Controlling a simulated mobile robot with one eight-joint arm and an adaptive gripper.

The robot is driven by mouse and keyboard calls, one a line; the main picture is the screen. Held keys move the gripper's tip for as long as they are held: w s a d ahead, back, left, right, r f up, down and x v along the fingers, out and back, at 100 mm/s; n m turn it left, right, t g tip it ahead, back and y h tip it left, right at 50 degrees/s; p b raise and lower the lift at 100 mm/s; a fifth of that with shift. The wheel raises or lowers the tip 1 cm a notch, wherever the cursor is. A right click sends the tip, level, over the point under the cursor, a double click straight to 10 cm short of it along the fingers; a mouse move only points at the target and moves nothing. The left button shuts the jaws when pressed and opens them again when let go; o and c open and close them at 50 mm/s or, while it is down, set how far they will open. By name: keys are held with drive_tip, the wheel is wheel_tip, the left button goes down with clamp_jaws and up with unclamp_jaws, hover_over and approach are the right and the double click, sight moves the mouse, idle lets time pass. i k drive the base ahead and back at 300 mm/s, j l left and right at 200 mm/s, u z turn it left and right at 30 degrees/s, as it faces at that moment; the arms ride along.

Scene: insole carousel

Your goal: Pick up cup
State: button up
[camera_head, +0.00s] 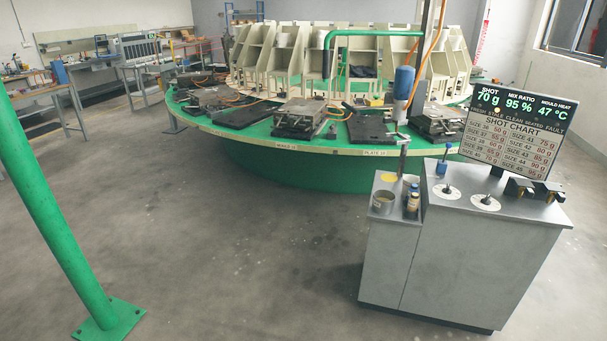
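A small open grey cup-like container (383,202) stands upright at the front left of the grey cabinet's lower top. A whitish cup-like item (410,180) stands behind it to the right, partly hidden by a dark bottle with a pale label (412,207). At this size I cannot tell for sure which one is the cup. My gripper is not in view.
The grey cabinet (460,265) carries a shot chart display (517,125) and black fixtures (532,190). Behind it is a round green carousel (280,165) with moulds. A green post (50,210) stands at the left. The floor (230,260) between them is clear.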

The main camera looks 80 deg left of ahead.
sight(408, 180)
drive_tip(key=i+j+u, duration=0.1)
drive_tip(key=j+u, duration=0.15)
drive_tip(key=u, duration=0.25)
drive_tip(key=i+j+u, duration=0.2)
drive_tip(key=u, duration=0.3)
drive_tip(key=i+j+u, duration=0.15)
drive_tip(key=u, duration=0.35)
drive_tip(key=i+u, duration=0.25)
drive_tip(key=u, duration=0.25)
